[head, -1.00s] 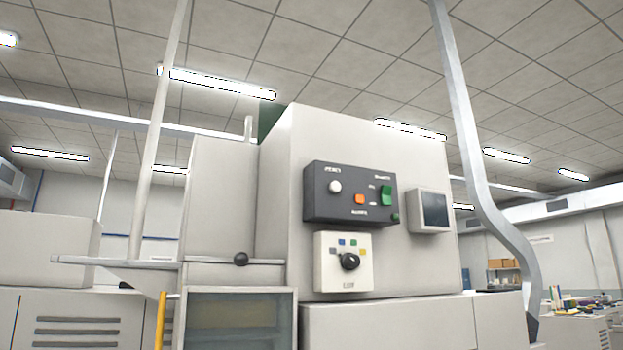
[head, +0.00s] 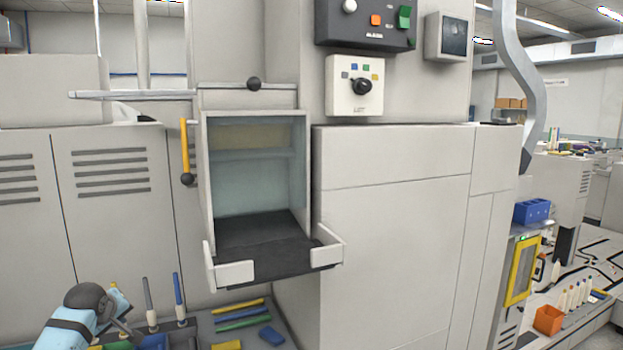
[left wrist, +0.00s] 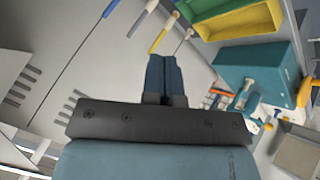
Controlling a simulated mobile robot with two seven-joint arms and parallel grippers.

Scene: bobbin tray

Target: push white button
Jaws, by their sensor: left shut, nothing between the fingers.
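The white button (head: 349,6) is a small round knob at the upper left of a dark control panel (head: 340,32). It sits at the very top edge of the head view, and the panel's top is cut off. The panel also carries an orange button (head: 376,20) and a green switch (head: 404,16). My left arm shows at the lower left of the head view, well below and left of the panel. My left gripper (left wrist: 166,68) is shut and empty in the left wrist view, with its dark fingers together. The right gripper is out of view.
Below the panel is a white plate with a black knob (head: 361,86). An open cabinet bay with a dark tray (head: 262,250) juts out left of centre. A yellow handle (head: 186,150) hangs beside it. Tools and colored bars (head: 242,313) lie at the lower left.

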